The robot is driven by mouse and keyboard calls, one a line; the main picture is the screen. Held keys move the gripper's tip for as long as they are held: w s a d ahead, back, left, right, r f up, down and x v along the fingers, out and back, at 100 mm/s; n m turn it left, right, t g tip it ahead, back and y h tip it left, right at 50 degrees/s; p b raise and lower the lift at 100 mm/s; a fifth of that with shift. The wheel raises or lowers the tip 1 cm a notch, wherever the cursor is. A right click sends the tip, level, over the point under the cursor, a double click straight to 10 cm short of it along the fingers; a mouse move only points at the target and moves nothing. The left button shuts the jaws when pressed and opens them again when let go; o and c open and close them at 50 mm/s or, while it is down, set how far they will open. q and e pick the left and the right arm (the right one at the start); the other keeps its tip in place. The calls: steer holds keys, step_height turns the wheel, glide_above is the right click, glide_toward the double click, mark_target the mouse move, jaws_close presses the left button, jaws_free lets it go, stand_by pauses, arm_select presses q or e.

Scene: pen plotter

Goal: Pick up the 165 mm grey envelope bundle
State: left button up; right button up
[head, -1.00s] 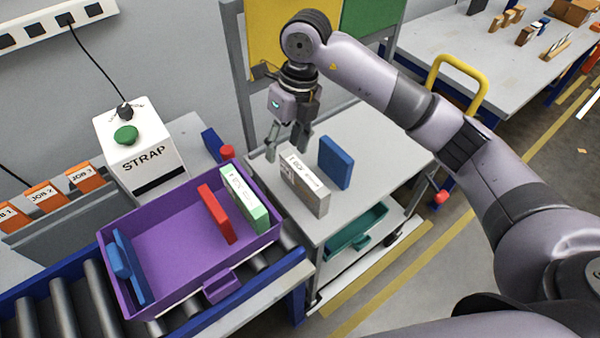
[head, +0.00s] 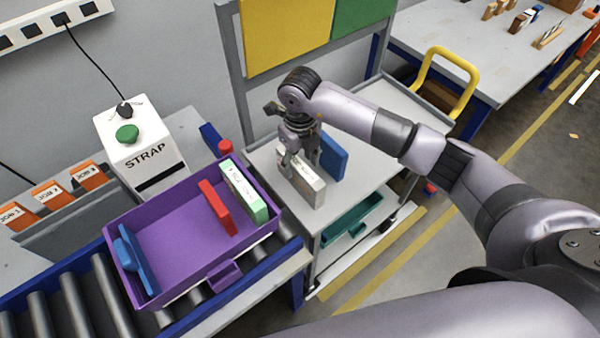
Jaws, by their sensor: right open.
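The grey envelope bundle (head: 309,188) stands upright on its long edge on the grey cart top, with a white label along its upper edge. My right gripper (head: 291,170) is open and down at the bundle's far left end, overlapping it in the picture. Its fingers partly hide that end, and I cannot tell whether they touch it or straddle it. A blue bundle (head: 333,158) stands just behind and to the right, partly hidden by my right arm. My left gripper is not in view.
A purple tote (head: 180,255) on the roller conveyor holds red (head: 216,207), green (head: 243,192) and blue (head: 135,262) bundles. A white STRAP box (head: 142,150) stands behind it. The cart top (head: 340,197) is clear in front of the blue bundle. A teal tray (head: 352,222) sits below.

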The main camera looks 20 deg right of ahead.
steer(key=shift+s+f+p, duration=0.15)
steer(key=shift+f+p, duration=0.25)
step_height(320, 180, down, 4)
steer(key=shift+r+p, duration=0.2)
steer(key=shift+p, duration=0.55)
steer(key=shift+f, duration=0.35)
steer(key=shift+c, duration=0.2)
jaws_close()
